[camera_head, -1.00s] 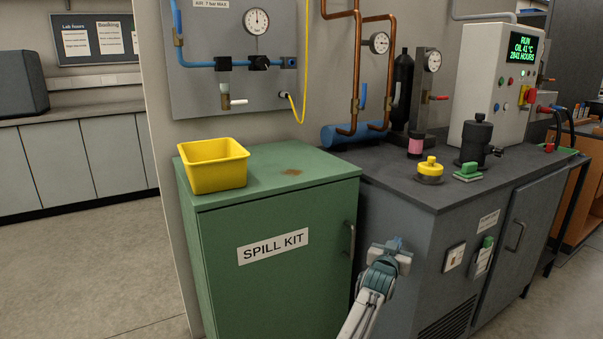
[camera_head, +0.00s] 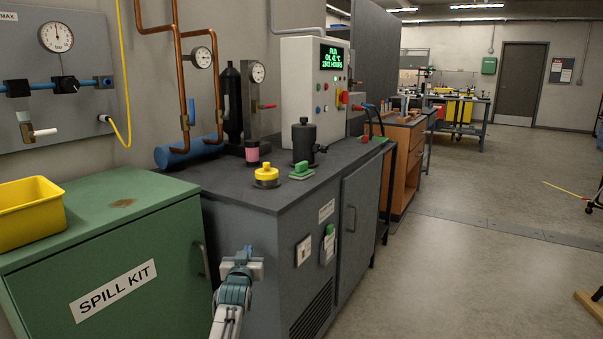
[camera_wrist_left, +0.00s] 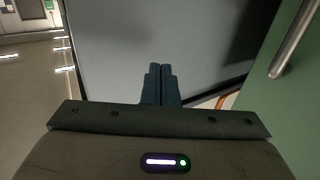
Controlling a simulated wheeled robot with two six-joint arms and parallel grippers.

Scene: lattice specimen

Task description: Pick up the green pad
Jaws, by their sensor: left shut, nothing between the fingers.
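A small green block with a pale layer, which looks like the green pad (camera_head: 302,170), lies on the dark bench top (camera_head: 240,188), right of a yellow-topped knob (camera_head: 266,175). Another small green piece (camera_head: 329,232) shows on a holder on the bench front. My left gripper (camera_head: 242,256) is in front of the bench's left end, below the top and apart from the pad. Its fingers are shut and empty, as the left wrist view (camera_wrist_left: 160,72) also shows. The pad is not visible in that wrist view. My right gripper is not in view.
A green spill kit cabinet (camera_head: 150,240) with a yellow bin (camera_head: 32,215) stands left of the bench. Open floor (camera_head: 470,230) lies to the right.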

